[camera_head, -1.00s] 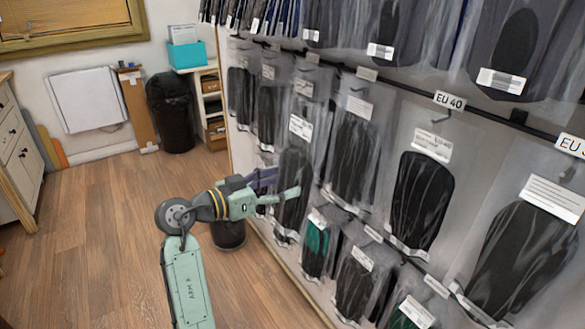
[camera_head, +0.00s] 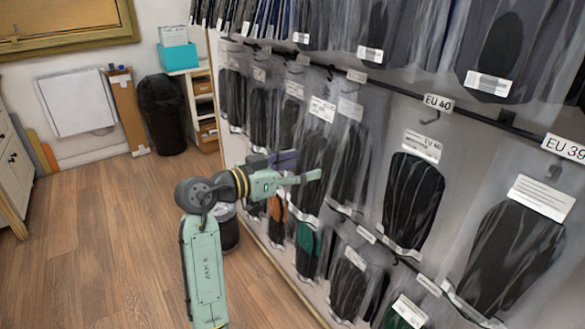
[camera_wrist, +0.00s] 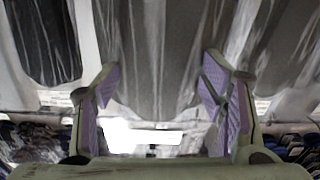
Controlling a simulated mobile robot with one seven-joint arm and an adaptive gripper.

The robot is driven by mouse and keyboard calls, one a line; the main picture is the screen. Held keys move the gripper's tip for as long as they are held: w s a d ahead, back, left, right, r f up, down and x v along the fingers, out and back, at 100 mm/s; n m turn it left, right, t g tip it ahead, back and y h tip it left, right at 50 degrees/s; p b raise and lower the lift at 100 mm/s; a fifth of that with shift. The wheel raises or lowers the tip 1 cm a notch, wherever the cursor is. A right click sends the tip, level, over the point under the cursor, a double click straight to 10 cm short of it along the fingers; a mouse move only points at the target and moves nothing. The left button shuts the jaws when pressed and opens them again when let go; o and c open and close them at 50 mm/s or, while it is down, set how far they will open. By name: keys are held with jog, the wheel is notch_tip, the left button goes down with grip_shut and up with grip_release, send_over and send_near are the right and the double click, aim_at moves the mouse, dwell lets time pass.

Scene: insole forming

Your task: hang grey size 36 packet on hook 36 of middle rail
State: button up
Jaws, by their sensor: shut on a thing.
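A clear packet (camera_head: 311,160) with a dark insole and a white label (camera_head: 322,109) at its top hangs in front of the wall of packets. My gripper (camera_head: 304,168) is shut on it. In the wrist view the packet (camera_wrist: 155,65) spans between the two purple-padded fingers (camera_wrist: 160,95), with its bright label between them; its size print is unreadable. The middle rail (camera_head: 400,88) runs behind it, with tags EU 40 (camera_head: 438,103) and EU 39 (camera_head: 565,148) legible. I see no tag reading 36.
Packets crowd the rails, including a labelled one under EU 40 (camera_head: 413,205) and one under EU 39 (camera_head: 515,240). A lower row holds packets with green (camera_head: 308,240) and orange insoles. A black bin (camera_head: 162,112) stands at the back. The wooden floor (camera_head: 110,240) is clear on the left.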

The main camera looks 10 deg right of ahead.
jog(key=shift+p+x, duration=0.4)
jog(key=shift+x, duration=1.95)
jog(key=shift+w+d+f+b, duration=0.25)
jog(key=shift+d+f+b, duration=0.15)
jog(key=shift+d+b, duration=0.25)
jog(key=o, duration=1.3)
